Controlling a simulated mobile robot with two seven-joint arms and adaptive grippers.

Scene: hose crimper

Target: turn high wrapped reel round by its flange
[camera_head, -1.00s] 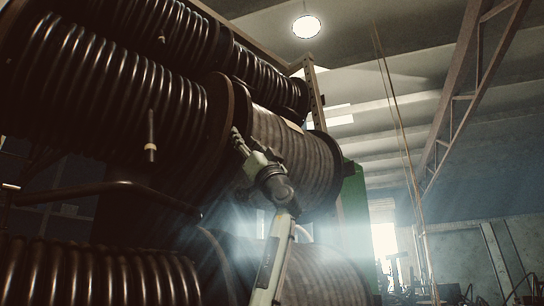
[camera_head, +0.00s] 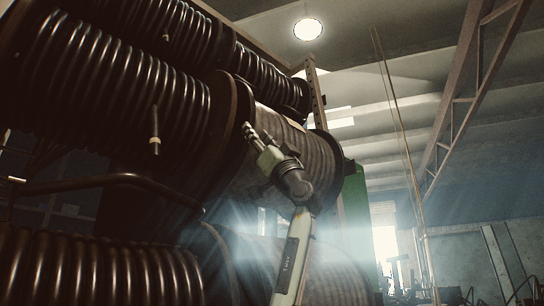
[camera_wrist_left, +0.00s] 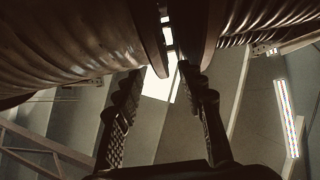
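The high wrapped reel (camera_head: 300,150) lies on its side in the upper rack, its drum covered in grey-brown wrapping. Its near flange (camera_head: 243,108) is the dark disc at its left end, close beside another reel's flange. In the left wrist view the wrapped reel (camera_wrist_left: 60,45) fills the upper left and its flange (camera_wrist_left: 150,45) stands edge-on. My right gripper is out of view.
A reel of black ribbed hose (camera_head: 120,90) sits just left, its flange (camera_wrist_left: 207,30) near my right-hand finger in the wrist view. Lower reels (camera_head: 100,275) lie beneath. A bent dark bar (camera_head: 100,183) crosses at left. The space right of the rack is free.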

